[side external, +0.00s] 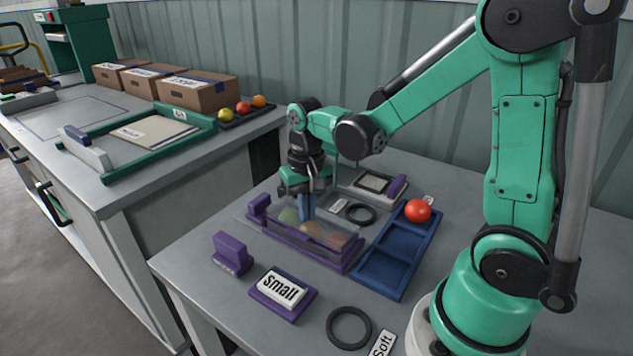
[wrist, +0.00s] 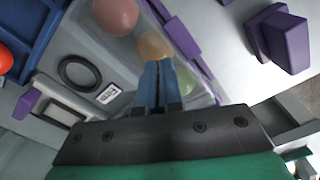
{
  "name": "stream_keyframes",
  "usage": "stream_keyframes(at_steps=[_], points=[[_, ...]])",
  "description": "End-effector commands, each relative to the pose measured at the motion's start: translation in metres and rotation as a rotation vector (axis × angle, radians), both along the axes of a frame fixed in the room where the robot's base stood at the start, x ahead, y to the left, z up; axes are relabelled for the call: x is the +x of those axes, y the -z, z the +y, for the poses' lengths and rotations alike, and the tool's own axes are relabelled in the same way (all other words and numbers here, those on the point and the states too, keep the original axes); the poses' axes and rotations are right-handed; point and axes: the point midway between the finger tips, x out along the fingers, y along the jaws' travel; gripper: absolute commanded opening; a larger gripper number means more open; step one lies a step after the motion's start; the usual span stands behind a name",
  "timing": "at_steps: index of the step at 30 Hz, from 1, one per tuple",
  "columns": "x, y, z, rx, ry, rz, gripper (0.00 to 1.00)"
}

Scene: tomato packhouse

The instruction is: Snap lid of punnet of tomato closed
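The clear punnet (side external: 335,228) sits in a purple holder (side external: 345,263) in the middle of the bench. Green, orange and reddish tomatoes show hazily through its clear plastic, also in the wrist view (wrist: 120,45). The lid looks to lie over the punnet, but its edges are too faint to tell whether it is snapped. My gripper (side external: 307,212) points down over the punnet with its blue fingers together and nothing seen between them. In the wrist view its fingertips (wrist: 155,64) end over the orange tomato. I cannot tell whether they touch the lid.
A blue compartment tray (side external: 372,278) with a red tomato (side external: 417,211) stands at right. A purple block (side external: 232,253), a "Small" sign (side external: 280,292) and a black ring (side external: 349,327) are in front. A grey device (side external: 373,183) and another ring (side external: 360,214) lie behind.

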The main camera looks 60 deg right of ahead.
Motion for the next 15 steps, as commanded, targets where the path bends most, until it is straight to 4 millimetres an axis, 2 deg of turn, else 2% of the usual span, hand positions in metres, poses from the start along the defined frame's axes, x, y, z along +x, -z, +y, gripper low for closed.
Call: stream_keyframes(at_steps=[11,15], points=[[0.0001,0.0011,-0.0002,0.000,0.000,0.000,0.00],[0.0002,-0.0054,-0.0002,0.000,0.000,0.000,0.00]])
